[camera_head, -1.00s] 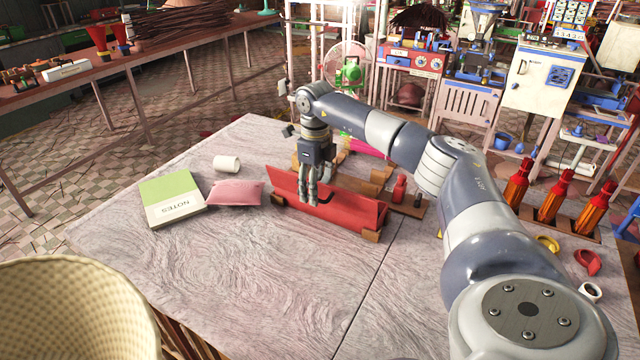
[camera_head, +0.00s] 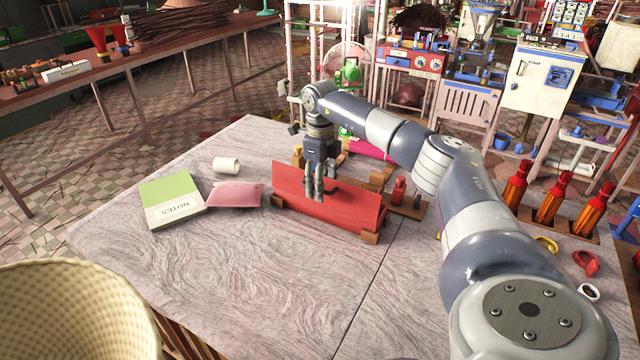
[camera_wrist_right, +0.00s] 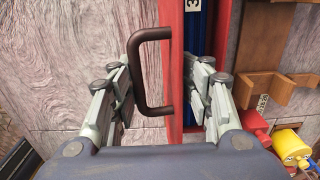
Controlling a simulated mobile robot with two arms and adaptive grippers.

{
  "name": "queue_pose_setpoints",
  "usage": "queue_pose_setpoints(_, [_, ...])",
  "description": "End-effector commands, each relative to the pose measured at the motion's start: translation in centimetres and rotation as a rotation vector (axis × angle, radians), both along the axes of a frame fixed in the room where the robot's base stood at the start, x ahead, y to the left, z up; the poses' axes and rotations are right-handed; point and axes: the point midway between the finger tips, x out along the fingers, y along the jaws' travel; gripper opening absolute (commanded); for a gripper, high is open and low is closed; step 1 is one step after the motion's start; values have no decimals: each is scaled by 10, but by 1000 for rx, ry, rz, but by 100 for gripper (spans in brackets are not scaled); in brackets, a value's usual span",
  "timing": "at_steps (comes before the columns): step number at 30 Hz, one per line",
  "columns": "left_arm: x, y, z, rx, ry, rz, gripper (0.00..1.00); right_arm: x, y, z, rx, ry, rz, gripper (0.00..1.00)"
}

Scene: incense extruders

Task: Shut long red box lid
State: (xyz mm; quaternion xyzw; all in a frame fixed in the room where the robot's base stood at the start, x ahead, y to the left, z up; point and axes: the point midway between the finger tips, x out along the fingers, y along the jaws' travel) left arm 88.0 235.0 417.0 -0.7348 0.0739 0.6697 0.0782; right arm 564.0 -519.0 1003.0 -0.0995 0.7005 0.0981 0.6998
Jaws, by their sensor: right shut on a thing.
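The long red box (camera_head: 345,222) sits on wooden blocks on the pale wood table, with its red lid (camera_head: 355,203) raised on edge as a long panel. My right gripper (camera_head: 316,196) points down over the middle of the lid. In the right wrist view, its two fingers (camera_wrist_right: 172,100) stand on either side of the lid's red edge (camera_wrist_right: 171,55) and its dark brown handle (camera_wrist_right: 150,35). A blue strip (camera_wrist_right: 197,40) shows inside the box beside the right finger. The exact contact is partly hidden. My left gripper is not in view.
A pink pillow-like packet (camera_head: 235,195), a green-and-white notes book (camera_head: 170,202) and a white cup (camera_head: 226,165) lie left of the box. Wooden pieces and a small red bottle (camera_head: 398,190) stand behind it. A woven basket (camera_head: 75,310) fills the lower left. The table front is clear.

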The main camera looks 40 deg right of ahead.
Motion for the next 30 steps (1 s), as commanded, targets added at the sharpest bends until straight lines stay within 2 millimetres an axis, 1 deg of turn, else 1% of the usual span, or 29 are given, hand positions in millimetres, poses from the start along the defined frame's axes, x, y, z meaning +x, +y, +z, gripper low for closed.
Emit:
queue_pose_setpoints(6, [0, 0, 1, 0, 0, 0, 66, 1, -2, -1, 1, 2, 0, 31])
queue_pose_setpoints(15, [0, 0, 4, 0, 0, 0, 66, 7, -12, 0, 0, -1, -1, 33])
queue_pose_setpoints(30, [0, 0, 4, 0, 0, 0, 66, 9, -15, 0, 1, -4, 0, 33])
